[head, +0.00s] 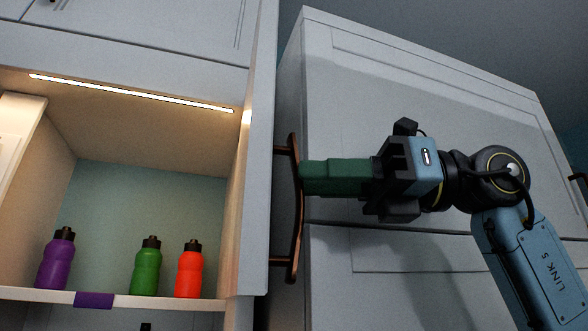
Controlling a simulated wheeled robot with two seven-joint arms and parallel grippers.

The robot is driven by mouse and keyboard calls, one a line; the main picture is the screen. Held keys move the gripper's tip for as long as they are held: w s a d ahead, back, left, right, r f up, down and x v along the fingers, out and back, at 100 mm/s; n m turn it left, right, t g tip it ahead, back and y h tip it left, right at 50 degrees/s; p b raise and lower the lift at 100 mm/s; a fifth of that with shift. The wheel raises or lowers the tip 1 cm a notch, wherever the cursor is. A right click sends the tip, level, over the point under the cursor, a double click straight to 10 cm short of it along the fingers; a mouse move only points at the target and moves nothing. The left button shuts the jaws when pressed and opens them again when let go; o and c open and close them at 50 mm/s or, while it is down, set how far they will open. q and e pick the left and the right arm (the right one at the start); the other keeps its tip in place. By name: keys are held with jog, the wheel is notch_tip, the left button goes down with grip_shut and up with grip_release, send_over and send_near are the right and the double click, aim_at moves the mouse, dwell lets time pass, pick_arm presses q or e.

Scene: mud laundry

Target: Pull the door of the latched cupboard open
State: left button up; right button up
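A pale panel (259,150), which looks like the cupboard door, is seen nearly edge-on at the right of a lit shelf space. It stands out from the cupboard, with the interior visible to its left. A copper bar handle (298,235) is fixed upright on its right face by two posts. My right gripper (306,178) reaches in from the right, its green fingertips at the upper part of the bar. The fingers overlap each other in this view, so I cannot tell whether they are closed around the bar. No latch is visible. My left gripper is out of view.
Purple (57,258), green (147,266) and orange (189,270) bottles stand on the shelf (30,294), under a light strip (130,92). A grey cabinet (400,90) stands behind my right arm. Another handle (579,177) shows at the right edge.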

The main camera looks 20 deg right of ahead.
jog(key=shift+x, duration=1.65)
jog(key=shift+d, duration=0.1)
grip_shut()
